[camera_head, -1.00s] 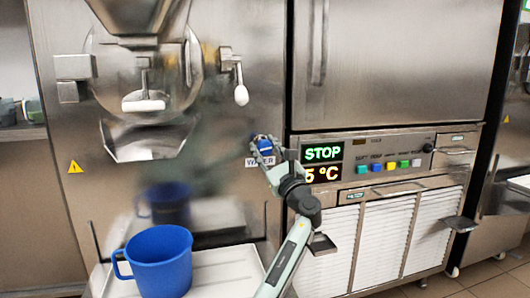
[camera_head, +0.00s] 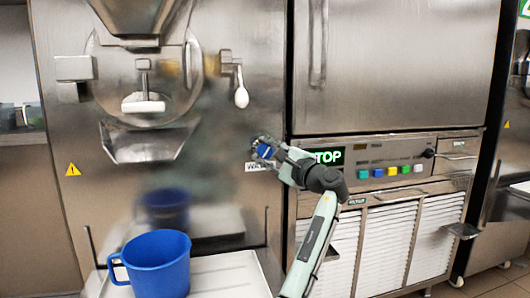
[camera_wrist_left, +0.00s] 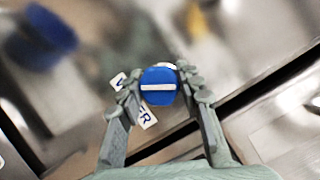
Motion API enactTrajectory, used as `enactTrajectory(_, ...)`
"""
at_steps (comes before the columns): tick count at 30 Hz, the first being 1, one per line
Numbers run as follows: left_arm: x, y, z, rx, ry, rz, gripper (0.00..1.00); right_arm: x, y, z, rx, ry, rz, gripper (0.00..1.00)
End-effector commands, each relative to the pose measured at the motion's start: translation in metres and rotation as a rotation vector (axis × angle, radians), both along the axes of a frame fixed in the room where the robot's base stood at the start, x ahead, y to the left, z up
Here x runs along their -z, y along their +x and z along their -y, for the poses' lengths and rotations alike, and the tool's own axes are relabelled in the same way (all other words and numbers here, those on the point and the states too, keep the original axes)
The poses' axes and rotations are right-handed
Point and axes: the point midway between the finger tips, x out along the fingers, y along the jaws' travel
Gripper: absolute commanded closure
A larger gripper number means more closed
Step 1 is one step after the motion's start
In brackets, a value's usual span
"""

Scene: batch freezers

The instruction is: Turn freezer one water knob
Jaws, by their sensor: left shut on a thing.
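The blue water knob (camera_head: 265,151) is on the steel front of the freezer (camera_head: 240,110), above the white WATER label (camera_head: 256,167). In the left wrist view the knob (camera_wrist_left: 158,87) shows a white bar that lies nearly level across the picture. My left gripper (camera_head: 264,149) is shut on the knob, with a finger on each side of it, as the left wrist view (camera_wrist_left: 160,88) also shows. The fingers and the knob hide part of the label. My right gripper is in neither view.
A blue jug (camera_head: 158,265) stands on the white tray (camera_head: 225,272) below the freezer's spout. A lever with a white handle (camera_head: 241,97) hangs above the knob. The control panel with coloured buttons (camera_head: 390,170) is to the right, partly behind my arm.

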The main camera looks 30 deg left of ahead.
Motion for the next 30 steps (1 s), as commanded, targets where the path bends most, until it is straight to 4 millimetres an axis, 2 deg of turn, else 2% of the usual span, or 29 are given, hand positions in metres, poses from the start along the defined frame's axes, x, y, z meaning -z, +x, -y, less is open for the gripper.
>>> enactTrajectory(9, 0.0015, -0.0004, -0.0002, -0.002, -0.062, 0.067, 0.94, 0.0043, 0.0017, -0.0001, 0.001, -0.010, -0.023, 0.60)
enactTrajectory(23, 0.0020, -0.0004, -0.0002, -0.002, -0.068, 0.074, 0.94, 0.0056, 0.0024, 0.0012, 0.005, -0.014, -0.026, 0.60)
enactTrajectory(24, 0.0021, -0.0005, -0.0002, -0.002, -0.068, 0.074, 0.62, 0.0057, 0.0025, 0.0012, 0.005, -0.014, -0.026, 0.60)
enactTrajectory(28, 0.0017, -0.0003, -0.0002, -0.002, -0.067, 0.074, 0.46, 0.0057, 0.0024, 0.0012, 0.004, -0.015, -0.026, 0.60)
enactTrajectory(30, 0.0013, -0.0002, -0.0001, -0.001, -0.067, 0.074, 0.44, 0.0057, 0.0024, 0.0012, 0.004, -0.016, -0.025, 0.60)
